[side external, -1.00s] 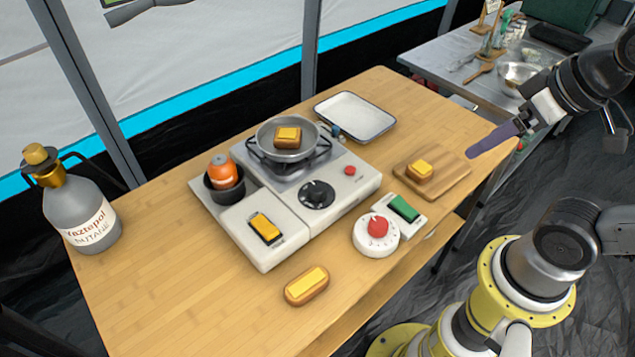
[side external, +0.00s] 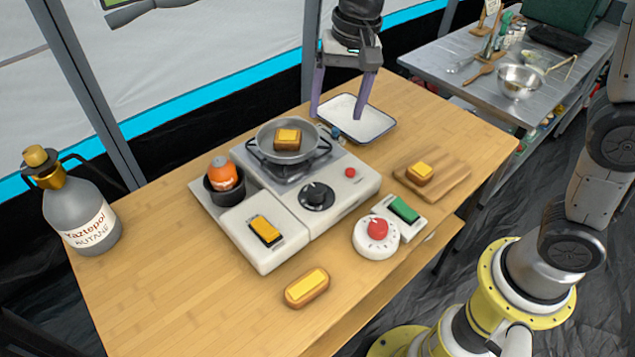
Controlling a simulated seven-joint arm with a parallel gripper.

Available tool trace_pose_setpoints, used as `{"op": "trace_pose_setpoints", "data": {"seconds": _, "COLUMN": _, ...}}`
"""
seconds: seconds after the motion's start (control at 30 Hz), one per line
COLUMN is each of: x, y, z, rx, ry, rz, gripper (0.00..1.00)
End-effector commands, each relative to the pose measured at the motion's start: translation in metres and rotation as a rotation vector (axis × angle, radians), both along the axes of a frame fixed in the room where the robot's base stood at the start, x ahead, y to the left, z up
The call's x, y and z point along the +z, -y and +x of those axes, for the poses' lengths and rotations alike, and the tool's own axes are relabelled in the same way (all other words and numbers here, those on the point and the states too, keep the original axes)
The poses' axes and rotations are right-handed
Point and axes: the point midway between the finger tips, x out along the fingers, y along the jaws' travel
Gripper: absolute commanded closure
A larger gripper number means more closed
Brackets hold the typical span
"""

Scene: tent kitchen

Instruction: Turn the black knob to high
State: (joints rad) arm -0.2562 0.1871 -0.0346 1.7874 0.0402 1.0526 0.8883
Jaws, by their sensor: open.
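The black knob (side external: 316,195) is on the front of the white and grey portable stove (side external: 345,184). A light mark shows on the knob, but its setting is too small to read. My gripper (side external: 337,115) is open and empty, with its two purple fingers pointing down and spread apart. In the picture it is above and behind the knob, over the white tray at the back of the table. It is well apart from the knob.
A pan (side external: 287,142) with a toast-like piece sits on the burner. A bottle (side external: 85,210) stands left. The table's front left is mostly clear.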

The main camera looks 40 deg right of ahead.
Motion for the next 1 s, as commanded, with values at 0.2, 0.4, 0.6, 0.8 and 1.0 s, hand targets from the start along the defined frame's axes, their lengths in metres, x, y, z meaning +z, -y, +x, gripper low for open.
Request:
{"op": "trace_pose_setpoints", "data": {"seconds": 0.2, "x": -0.043, "y": -0.024, "z": 0.009, "rx": 0.052, "ry": -0.092, "rz": -0.026, "gripper": 0.2}}
{"op": "trace_pose_setpoints", "data": {"seconds": 0.4, "x": -0.059, "y": -0.028, "z": 0.008, "rx": 0.063, "ry": -0.104, "rz": -0.03, "gripper": 0.2}}
{"op": "trace_pose_setpoints", "data": {"seconds": 0.6, "x": -0.092, "y": -0.03, "z": 0.008, "rx": 0.063, "ry": -0.106, "rz": -0.031, "gripper": 0.2}}
{"op": "trace_pose_setpoints", "data": {"seconds": 0.8, "x": -0.132, "y": -0.031, "z": 0.009, "rx": 0.063, "ry": -0.106, "rz": -0.031, "gripper": 0.2}}
{"op": "trace_pose_setpoints", "data": {"seconds": 1.0, "x": -0.165, "y": -0.033, "z": 0.01, "rx": 0.064, "ry": -0.104, "rz": -0.031, "gripper": 0.2}}
